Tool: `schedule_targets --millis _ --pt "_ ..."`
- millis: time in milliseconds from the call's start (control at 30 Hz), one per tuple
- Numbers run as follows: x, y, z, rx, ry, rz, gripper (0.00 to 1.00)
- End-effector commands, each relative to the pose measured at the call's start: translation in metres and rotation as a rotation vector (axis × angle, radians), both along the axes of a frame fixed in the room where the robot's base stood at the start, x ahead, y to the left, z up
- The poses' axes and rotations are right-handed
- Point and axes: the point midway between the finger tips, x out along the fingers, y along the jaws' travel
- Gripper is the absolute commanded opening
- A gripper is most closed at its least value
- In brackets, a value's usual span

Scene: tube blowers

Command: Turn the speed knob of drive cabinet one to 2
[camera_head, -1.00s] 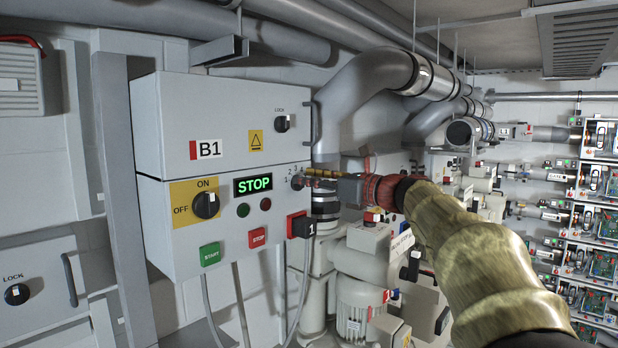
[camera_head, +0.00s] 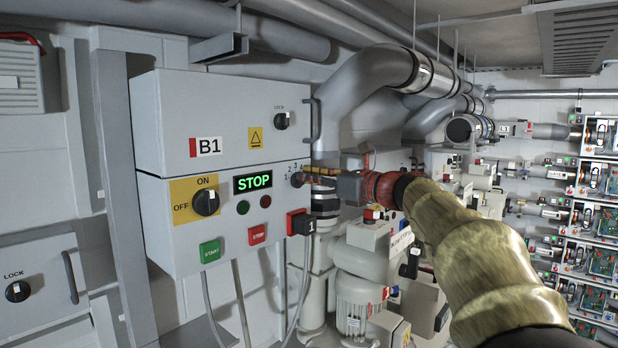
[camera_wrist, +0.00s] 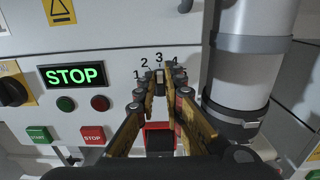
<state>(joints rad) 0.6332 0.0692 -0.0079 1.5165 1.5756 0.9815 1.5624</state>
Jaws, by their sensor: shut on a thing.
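Drive cabinet one (camera_head: 230,110) is the pale grey box labelled B1 on the left in the head view. Its speed knob (camera_head: 297,180) is at the right of the lower panel, under small numerals 1 to 4. In the wrist view the knob (camera_wrist: 159,77) sits below the 3, between my fingertips and mostly covered by them. My gripper (camera_head: 308,176) reaches in from the right and is shut on the knob; its brass-coloured fingers also show in the wrist view (camera_wrist: 161,92). The knob's pointer is too small to read.
The green display (camera_head: 253,183) reads STOP. The OFF/ON switch (camera_head: 206,203), START button (camera_head: 210,251), STOP button (camera_head: 257,235) and a red-based block (camera_head: 299,222) marked 1 are on the panel. A thick pipe (camera_wrist: 250,70) stands close right of my fingers.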

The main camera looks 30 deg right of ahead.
Motion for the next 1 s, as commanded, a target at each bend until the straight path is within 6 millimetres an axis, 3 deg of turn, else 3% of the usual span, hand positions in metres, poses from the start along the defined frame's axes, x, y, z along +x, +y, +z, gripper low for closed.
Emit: schedule_targets --millis 367,1000 --pt "-0.0002 0.0009 -0.0018 -0.052 -0.019 0.000 0.00" --pt "-0.0025 0.0071 -0.0039 -0.456 -0.167 0.000 0.00"
